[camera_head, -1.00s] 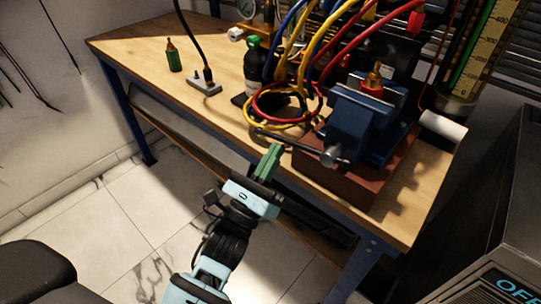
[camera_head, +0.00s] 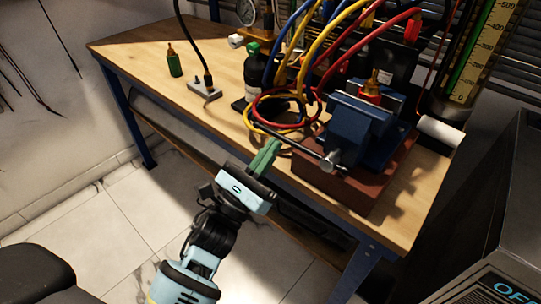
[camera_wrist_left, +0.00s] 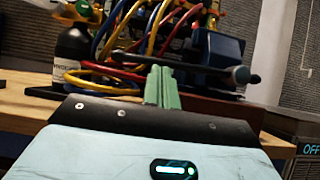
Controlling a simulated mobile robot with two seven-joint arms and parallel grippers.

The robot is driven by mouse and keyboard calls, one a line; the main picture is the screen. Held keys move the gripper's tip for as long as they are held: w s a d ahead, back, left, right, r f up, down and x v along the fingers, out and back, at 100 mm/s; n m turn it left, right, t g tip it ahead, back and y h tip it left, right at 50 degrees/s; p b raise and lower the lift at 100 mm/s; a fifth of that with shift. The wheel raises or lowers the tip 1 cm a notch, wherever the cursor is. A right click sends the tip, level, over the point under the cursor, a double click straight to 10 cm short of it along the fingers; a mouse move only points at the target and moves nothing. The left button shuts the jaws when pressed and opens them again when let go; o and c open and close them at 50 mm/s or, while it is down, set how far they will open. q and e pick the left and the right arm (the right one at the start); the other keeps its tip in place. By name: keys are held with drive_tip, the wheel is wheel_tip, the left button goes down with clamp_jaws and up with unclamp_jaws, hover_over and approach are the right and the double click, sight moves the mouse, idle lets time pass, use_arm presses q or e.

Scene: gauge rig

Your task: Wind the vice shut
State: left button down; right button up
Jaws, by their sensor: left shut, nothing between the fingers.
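The blue vice (camera_head: 352,128) is mounted on a reddish-brown block at the front right of the bench. Its dark handle bar (camera_head: 304,148) slants up and left from the screw end. The bar also crosses the left wrist view (camera_wrist_left: 205,69), ending in a round knob. A brass-tipped red fitting (camera_head: 372,86) stands at the vice's jaws; whether it is gripped is unclear. My left gripper (camera_head: 267,153) has its green fingers shut and empty, just in front of the bench edge and left of the bar's screw end. Contact with the bar cannot be told. My right gripper is out of view.
Red, yellow and blue hoses (camera_head: 290,105) loop close behind the handle. A dark bottle (camera_head: 258,72), a small green bottle (camera_head: 174,61) and a grey cable block (camera_head: 204,92) stand further left. The bench's front left top is clear. A dark cabinet (camera_head: 505,200) stands at right.

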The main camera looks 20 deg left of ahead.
use_arm(q)
drive_tip(key=shift+a+r+m+g+h+p, duration=0.15)
drive_tip(key=shift+r+m+g+h, duration=0.55)
drive_tip(key=shift+m, duration=0.65)
drive_tip(key=shift+d+r+m+g+h+p, duration=0.15)
drive_tip(key=shift+r+m+g+h, duration=0.3)
drive_tip(key=shift+r+m+h, duration=0.7)
drive_tip(key=shift+a+r+m+g+h+p, duration=0.2)
drive_tip(key=shift+r+m+g+h, duration=0.45)
drive_tip(key=shift+m, duration=0.85)
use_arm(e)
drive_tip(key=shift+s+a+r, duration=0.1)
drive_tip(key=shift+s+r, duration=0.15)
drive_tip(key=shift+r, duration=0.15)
use_arm(q)
drive_tip(key=shift+f, duration=0.2)
drive_tip(key=shift+f, duration=0.1)
